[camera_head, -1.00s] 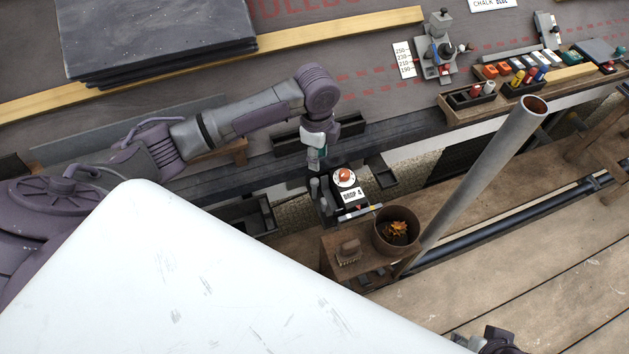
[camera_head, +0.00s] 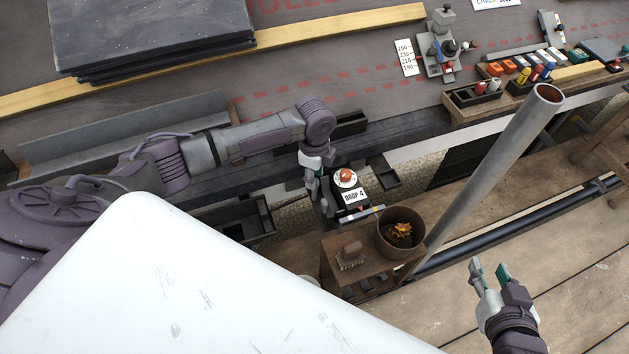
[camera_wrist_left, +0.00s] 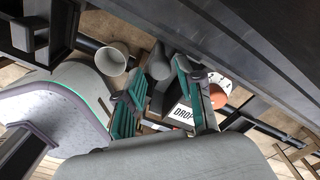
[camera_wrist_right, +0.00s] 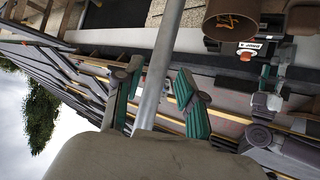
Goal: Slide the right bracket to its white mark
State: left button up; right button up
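My left gripper (camera_head: 313,186) hangs beside the black box (camera_head: 352,199) labelled DROP 4, at its left. In the left wrist view its green-padded fingers (camera_wrist_left: 160,100) are apart, with a dark rounded post (camera_wrist_left: 159,62) showing between or beyond them; contact cannot be told. My right gripper (camera_head: 489,272) is open and empty above the planks, right of the grey pole. In the right wrist view its fingers (camera_wrist_right: 157,98) are spread. A small dark bracket-like piece (camera_head: 382,171) sits at the gutter edge, right of the box. Which part is the right bracket, and its white mark, I cannot tell.
A slanting grey pole (camera_head: 487,170) stands between my grippers. A brown bucket (camera_head: 400,246) with leaves and a brush (camera_head: 350,255) are on a wooden stand below the box. Slates (camera_head: 150,35) lie upper left. A tool rack (camera_head: 530,85) is upper right.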

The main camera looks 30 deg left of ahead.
pick_arm(q)
jog(key=shift+f, duration=1.05)
pick_arm(e)
jog(key=shift+w+a+r+t+y, duration=0.15)
jog(key=shift+w+a+r+t, duration=0.1)
jog(key=shift+w+r+t, duration=0.35)
jog(key=shift+w+a+r+t+y, duration=0.15)
jog(key=shift+w+a+r+t, duration=0.2)
jog(key=shift+r, duration=0.45)
jog(key=shift+d, duration=0.1)
pick_arm(q)
grip_shut()
